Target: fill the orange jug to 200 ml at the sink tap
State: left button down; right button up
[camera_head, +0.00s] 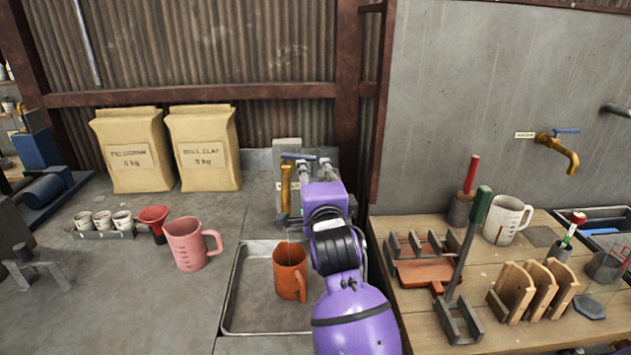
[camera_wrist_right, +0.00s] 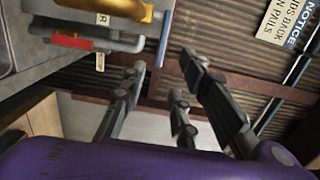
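The orange jug (camera_head: 289,272) stands upright in the shallow sink basin (camera_head: 233,290), directly below the brass tap (camera_head: 286,192). A faint thin line shows between the spout and the jug; I cannot tell if it is running water. The level inside the jug cannot be read. A blue lever (camera_head: 298,156) sits on top of the tap. My right gripper (camera_head: 315,168) is beside the tap, on its right, with its fingers apart and empty. In the right wrist view its fingers (camera_wrist_right: 165,100) are spread, with brass (camera_wrist_right: 115,8) at the top. My left gripper is not in view.
A pink jug (camera_head: 188,245), red funnel (camera_head: 154,222) and small cups (camera_head: 103,221) stand left of the sink. Two bags (camera_head: 205,150) stand behind. A wooden bench (camera_head: 420,310) with racks, tools and a white jug (camera_head: 505,222) is on the right.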

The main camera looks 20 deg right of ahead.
jog(key=shift+v, duration=1.2)
dwell(1.1)
